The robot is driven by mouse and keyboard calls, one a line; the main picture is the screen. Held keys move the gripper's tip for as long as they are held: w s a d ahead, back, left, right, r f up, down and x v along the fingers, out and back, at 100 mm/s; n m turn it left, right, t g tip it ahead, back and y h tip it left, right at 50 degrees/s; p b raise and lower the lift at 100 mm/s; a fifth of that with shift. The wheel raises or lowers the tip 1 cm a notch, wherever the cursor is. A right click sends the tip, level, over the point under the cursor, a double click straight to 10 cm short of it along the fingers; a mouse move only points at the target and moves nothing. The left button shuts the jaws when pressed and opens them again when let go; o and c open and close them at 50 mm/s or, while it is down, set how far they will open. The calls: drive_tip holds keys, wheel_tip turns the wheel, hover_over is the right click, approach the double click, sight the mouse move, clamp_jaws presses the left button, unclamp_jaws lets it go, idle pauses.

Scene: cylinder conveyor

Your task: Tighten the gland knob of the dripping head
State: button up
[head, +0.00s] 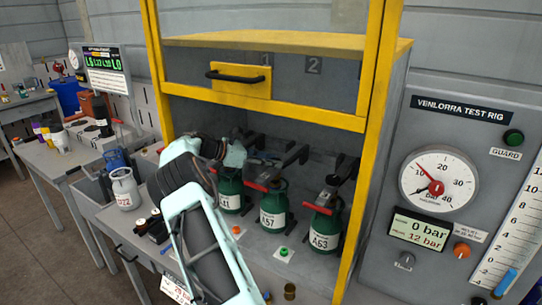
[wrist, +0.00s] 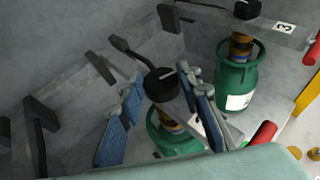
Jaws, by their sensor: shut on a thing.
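Three green cylinders stand in a row in the yellow-framed rig: a left one (head: 230,193), a middle one labelled A57 (head: 272,208) and a right one labelled A63 (head: 324,232). My gripper (head: 264,158) reaches in at the head of the middle cylinder. Below the knob are a brass collar (wrist: 172,122) and the middle cylinder's green top (wrist: 172,140). The right cylinder (wrist: 236,78) stands beyond with its own black knob (wrist: 247,9). I cannot make out a drip.
The raised yellow-framed guard (head: 260,113) hangs above my arm. Grey brackets and red-ended levers (wrist: 264,134) crowd the heads. The gauge (head: 438,180) stands right of the rig; its display (head: 419,232) reads 0 bar and 12 bar. A white cylinder (head: 125,190) stands left.

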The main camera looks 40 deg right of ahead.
idle(0.4)
drive_tip(key=o, duration=1.2)
drive_tip(key=shift+s+d, duration=0.1)
drive_tip(key=shift+c, duration=0.2)
drive_tip(key=v, duration=1.2)
drive_tip(key=shift+w, duration=0.2)
